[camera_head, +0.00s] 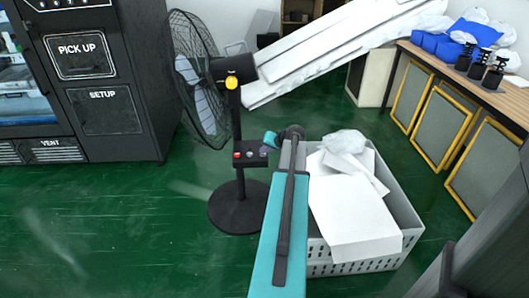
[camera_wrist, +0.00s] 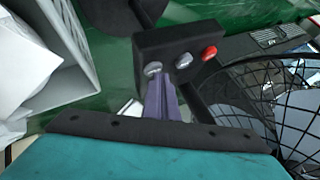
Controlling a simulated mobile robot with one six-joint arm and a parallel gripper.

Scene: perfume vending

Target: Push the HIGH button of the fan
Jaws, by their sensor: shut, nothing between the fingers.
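The black fan (camera_head: 205,85) stands on the floor with its cage facing left. Its control box (camera_head: 250,160) is on the pole and carries a red button (camera_head: 237,155) and two grey buttons. In the wrist view the red button (camera_wrist: 209,52) is at the right, a grey button (camera_wrist: 184,61) in the middle and another grey button (camera_wrist: 153,69) at the left. No button label is readable. My gripper (camera_wrist: 160,80) is shut and empty, its purple fingertips right by the left grey button. I cannot tell whether they touch it. In the head view my gripper (camera_head: 270,139) is at the box's right end.
A grey crate (camera_head: 408,215) with white boards stands right of the fan, beneath my arm. A black vending machine (camera_head: 95,85) is at the left. A table (camera_head: 475,90) with black bottles is at the right. Green floor is clear in front of the fan.

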